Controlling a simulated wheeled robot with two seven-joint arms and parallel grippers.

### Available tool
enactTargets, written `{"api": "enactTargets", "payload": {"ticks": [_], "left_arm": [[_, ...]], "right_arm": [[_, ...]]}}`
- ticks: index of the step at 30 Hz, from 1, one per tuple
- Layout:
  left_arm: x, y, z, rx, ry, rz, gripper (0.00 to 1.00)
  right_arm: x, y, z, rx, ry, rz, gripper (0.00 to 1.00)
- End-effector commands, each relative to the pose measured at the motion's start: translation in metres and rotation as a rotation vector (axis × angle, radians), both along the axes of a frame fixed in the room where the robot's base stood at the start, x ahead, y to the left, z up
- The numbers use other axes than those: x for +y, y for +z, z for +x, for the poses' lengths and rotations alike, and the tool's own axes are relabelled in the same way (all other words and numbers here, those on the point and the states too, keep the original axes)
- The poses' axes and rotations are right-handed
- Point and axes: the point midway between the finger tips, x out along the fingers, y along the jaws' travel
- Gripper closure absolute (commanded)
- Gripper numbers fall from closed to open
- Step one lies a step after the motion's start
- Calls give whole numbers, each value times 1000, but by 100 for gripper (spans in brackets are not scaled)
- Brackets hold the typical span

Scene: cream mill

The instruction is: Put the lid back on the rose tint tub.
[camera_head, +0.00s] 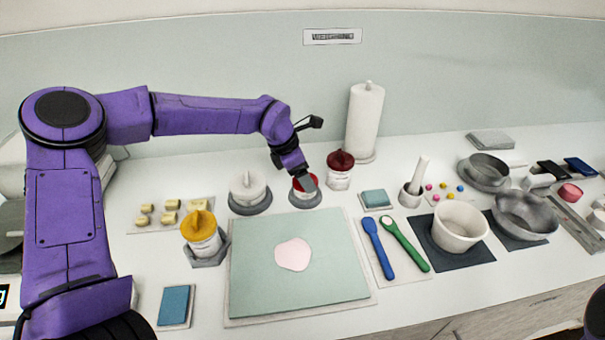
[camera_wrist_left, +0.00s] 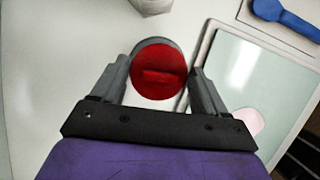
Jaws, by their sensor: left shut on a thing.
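A red lid (camera_head: 304,183) is between the fingers of my left gripper (camera_head: 306,183), at the top of a small white tub (camera_head: 304,198). The tub stands on a dark round coaster behind the pale green board. In the left wrist view the lid (camera_wrist_left: 158,68) is a red disc with a raised bar. The fingers of my left gripper (camera_wrist_left: 160,85) are closed against its two sides. The lid looks level over the tub; I cannot tell whether it is seated. My right gripper is out of view.
A tub with a dark red lid (camera_head: 340,168) stands close on the right, and a white-lidded pot (camera_head: 248,189) on the left. A yellow-lidded tub (camera_head: 201,232) is nearer. The pale green board (camera_head: 335,285) carries a pink patch. A paper roll (camera_head: 364,118) stands behind.

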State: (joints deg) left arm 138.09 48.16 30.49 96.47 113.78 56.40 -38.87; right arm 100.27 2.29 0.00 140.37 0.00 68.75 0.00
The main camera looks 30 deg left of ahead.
Motion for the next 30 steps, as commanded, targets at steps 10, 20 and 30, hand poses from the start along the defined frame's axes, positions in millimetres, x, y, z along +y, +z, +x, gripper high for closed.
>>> {"api": "enactTargets", "payload": {"ticks": [10, 20, 30], "left_arm": [[0, -7, -2, 11, 1, 1, 59], [0, -5, -1, 6, 0, 0, 59], [0, -5, 0, 4, 1, 0, 0]], "right_arm": [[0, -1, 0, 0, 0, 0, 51], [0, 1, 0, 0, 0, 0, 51], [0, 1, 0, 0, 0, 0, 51]]}}
